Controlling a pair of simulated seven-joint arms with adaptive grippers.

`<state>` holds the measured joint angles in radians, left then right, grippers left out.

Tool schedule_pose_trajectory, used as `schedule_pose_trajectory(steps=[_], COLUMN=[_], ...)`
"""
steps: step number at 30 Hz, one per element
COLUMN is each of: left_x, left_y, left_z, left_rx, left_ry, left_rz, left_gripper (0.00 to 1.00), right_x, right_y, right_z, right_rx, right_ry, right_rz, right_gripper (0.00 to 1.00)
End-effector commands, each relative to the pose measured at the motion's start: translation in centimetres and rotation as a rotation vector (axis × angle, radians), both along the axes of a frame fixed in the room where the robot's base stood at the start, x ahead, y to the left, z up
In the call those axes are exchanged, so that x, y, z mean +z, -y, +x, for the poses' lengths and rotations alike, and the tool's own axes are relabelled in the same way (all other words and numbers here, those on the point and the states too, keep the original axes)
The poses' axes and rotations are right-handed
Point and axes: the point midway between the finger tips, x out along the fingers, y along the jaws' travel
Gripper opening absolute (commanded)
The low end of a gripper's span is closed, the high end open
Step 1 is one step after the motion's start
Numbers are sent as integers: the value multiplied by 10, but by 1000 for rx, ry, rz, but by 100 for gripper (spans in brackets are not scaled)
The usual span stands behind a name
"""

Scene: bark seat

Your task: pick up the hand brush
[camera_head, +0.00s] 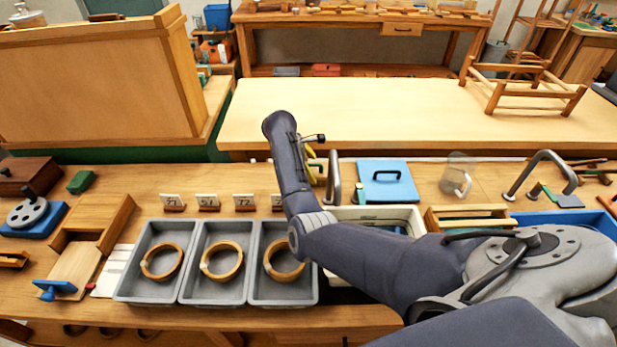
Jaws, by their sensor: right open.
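My right arm comes in from the lower right and bends up over the bench. Its gripper (312,158) is at the far end, small and mostly hidden behind the forearm, above the back of the bench near a grey curved handle (334,178). It is open, and I see nothing held in it. I cannot pick out the hand brush for certain; it may be hidden behind my arm or too small to tell. My left gripper is not in view.
Three grey trays (148,298) with wooden rings stand at the front, number cards (207,201) behind them. A blue lidded box (387,182), a clear cup (457,178) and a wooden rack (434,219) stand right of the forearm. A pale table (400,112) lies beyond.

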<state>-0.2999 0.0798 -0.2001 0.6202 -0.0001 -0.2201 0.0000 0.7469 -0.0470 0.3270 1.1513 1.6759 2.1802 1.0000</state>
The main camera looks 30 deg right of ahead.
Motion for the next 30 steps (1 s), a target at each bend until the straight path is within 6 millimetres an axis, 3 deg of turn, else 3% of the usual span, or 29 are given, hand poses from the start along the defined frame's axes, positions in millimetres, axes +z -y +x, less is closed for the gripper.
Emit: schedule_pose_trajectory(steps=[7, 17, 30], left_x=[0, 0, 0], left_y=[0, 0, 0], left_z=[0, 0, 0], left_rx=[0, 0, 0], left_ry=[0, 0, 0], left_rz=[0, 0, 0], left_gripper=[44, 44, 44], right_x=[-21, -24, -23], right_y=[10, 10, 10], right_z=[-1, -1, -1], right_rx=[1, 1, 1], right_ry=[0, 2, 2], right_rz=[0, 1, 1], right_gripper=[75, 75, 24])
